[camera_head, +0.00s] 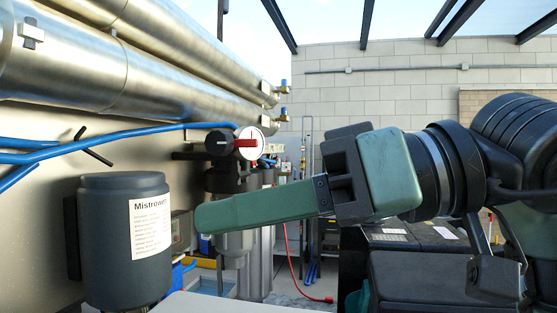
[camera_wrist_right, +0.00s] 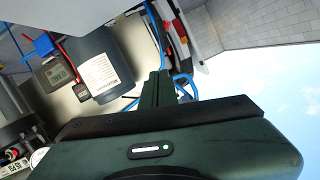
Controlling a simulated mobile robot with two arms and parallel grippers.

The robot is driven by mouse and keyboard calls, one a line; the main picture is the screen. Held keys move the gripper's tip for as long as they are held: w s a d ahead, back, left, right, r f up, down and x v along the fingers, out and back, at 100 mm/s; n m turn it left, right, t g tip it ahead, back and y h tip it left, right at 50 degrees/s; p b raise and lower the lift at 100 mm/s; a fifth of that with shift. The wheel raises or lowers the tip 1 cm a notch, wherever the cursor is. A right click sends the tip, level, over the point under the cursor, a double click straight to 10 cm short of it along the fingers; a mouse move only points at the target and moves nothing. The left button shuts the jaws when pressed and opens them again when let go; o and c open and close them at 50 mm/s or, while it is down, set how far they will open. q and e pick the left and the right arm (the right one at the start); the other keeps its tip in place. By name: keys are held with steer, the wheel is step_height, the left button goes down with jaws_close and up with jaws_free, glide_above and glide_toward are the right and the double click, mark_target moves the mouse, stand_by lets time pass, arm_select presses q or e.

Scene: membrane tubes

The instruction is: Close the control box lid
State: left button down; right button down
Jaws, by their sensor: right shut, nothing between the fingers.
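My right gripper (camera_head: 208,217) reaches in from the right in the head view, with its green fingers together and pointing left. In the right wrist view its shut fingers (camera_wrist_right: 157,78) hold nothing. A flat pale panel (camera_head: 235,305) shows at the bottom edge of the head view, below the gripper; I cannot tell for sure whether it is the control box lid. A pale flat surface (camera_wrist_right: 50,25) also fills the upper left of the right wrist view, apart from the fingers. The rest of the box is not clearly visible. My left gripper is not in view.
Steel membrane tubes (camera_head: 130,60) run along the upper left, with blue pipes (camera_head: 100,145) below. A red-and-white gauge (camera_head: 247,143) is behind the gripper. A red hose (camera_head: 295,270) hangs farther back.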

step_height(320, 180, up, 20)
steer(key=p, duration=0.1)
stand_by(0.6)
